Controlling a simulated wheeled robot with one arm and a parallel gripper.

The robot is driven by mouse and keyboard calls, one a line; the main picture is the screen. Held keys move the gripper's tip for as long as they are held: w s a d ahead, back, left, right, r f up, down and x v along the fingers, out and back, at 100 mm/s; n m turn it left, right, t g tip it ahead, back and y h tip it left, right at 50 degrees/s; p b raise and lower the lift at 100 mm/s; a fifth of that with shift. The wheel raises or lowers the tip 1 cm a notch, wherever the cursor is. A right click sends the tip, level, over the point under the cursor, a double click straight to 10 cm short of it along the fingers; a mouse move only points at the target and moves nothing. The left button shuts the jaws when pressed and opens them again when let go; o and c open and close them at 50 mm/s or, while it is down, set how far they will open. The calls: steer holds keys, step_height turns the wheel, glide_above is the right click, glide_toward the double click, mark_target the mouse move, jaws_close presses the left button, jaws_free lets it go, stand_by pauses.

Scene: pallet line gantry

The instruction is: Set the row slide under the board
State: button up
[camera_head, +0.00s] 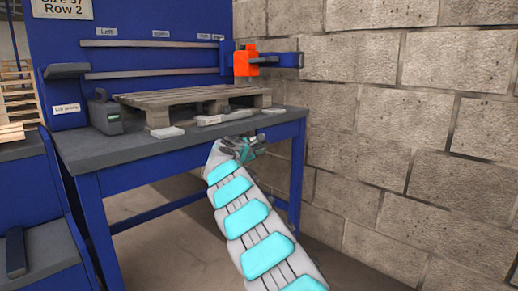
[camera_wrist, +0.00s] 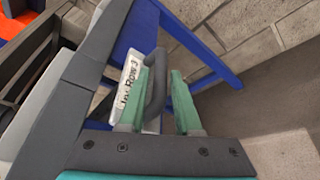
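My gripper (camera_head: 246,148) is at the table's front edge, at the end of my arm. In the wrist view my gripper's (camera_wrist: 160,100) two green fingers stand apart, with a dark grey loop handle (camera_wrist: 157,82) between them. The handle is close to the left finger; I cannot tell if they touch. A white label (camera_wrist: 131,82) beside it, partly hidden, seems to read "Row 3". I cannot tell whether this handle belongs to the row slide. A wooden pallet (camera_head: 190,100) with slatted boards lies on the table. A sign (camera_head: 62,8) above reads "Size 37 Row 2".
The dark tabletop (camera_head: 130,146) on blue legs holds a grey device (camera_head: 104,112) at left and a pale flat piece (camera_head: 166,132). An orange block (camera_head: 245,62) sits on the upper rails at right. A block wall (camera_head: 400,130) closes the right side.

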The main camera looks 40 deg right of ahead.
steer(key=shift+w+d, duration=0.1)
steer(key=shift+d, duration=0.2)
steer(key=shift+c, duration=0.4)
jaws_close()
steer(key=shift+f, duration=0.15)
stand_by(0.8)
